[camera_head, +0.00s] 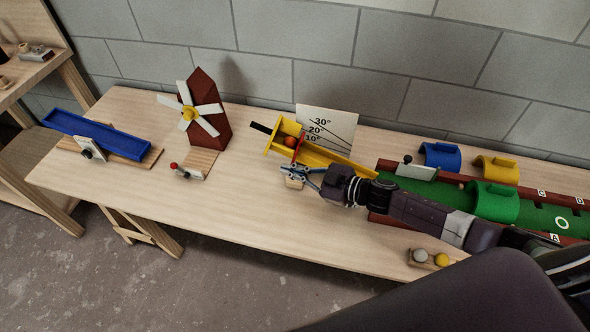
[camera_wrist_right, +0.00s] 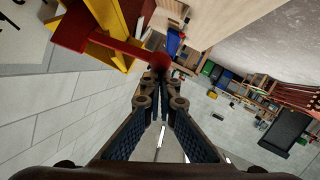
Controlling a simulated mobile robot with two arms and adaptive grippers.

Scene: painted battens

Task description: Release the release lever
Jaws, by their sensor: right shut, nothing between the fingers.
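The yellow ramp (camera_head: 345,163) stands tilted at the middle of the table, with an orange ball (camera_head: 290,142) in its upper end. The red release lever (camera_head: 297,150) is at the ramp's near side. In the right wrist view the lever (camera_wrist_right: 105,42) runs from a red block to a round red knob (camera_wrist_right: 160,62). My right gripper (camera_head: 287,172) is shut and empty; its fingertips (camera_wrist_right: 156,82) are right by the knob. I cannot tell whether they touch it. My left gripper is not in view.
A white angle board (camera_head: 340,120) stands behind the ramp. A red windmill (camera_head: 205,112) and a blue tray (camera_head: 100,135) are at left. A green lane with red rails and coloured arches (camera_head: 490,203) lies at right, under my arm. The table's front left is clear.

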